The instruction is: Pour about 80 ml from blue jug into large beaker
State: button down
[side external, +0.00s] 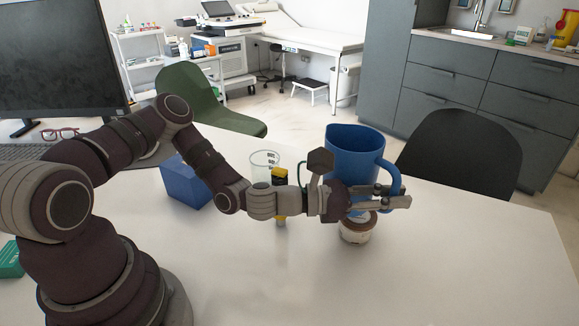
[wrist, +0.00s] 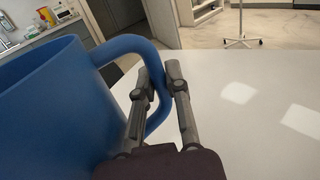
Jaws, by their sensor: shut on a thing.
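The blue jug (side external: 352,147) is upright or nearly so at the right of the desk in the side view. My gripper (side external: 388,196) is shut on its handle. In the wrist view the jug (wrist: 50,110) fills the left side, and my gripper's fingers (wrist: 160,85) lie on either side of the handle. The clear beaker (side external: 264,160) with dark markings stands on the desk left of the jug, partly hidden by my arm. The jug's contents cannot be seen. Whether its base is clear of the desk is hidden.
A small brown-and-white jar (side external: 355,230) is just below the jug. A yellow-and-black upright item (side external: 280,190) stands by the beaker, behind my wrist. A blue box (side external: 185,183) is farther left. The desk's front right (side external: 460,270) is clear.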

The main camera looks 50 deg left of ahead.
aim_at(345, 126)
jog(key=w+a+n+t+y, duration=0.1)
jog(key=a, duration=0.1)
jog(key=w+a+n+y, duration=0.1)
jog(key=y, duration=0.1)
jog(key=w+a+f+n+t+y, duration=0.1)
jog(key=a, duration=0.1)
jog(key=shift+w+a+f+t+y, duration=0.1)
jog(key=shift+w+a+t+y, duration=0.1)
jog(key=shift+a+t+y, duration=0.15)
jog(key=shift+s+n, duration=0.1)
jog(key=shift+n, duration=0.3)
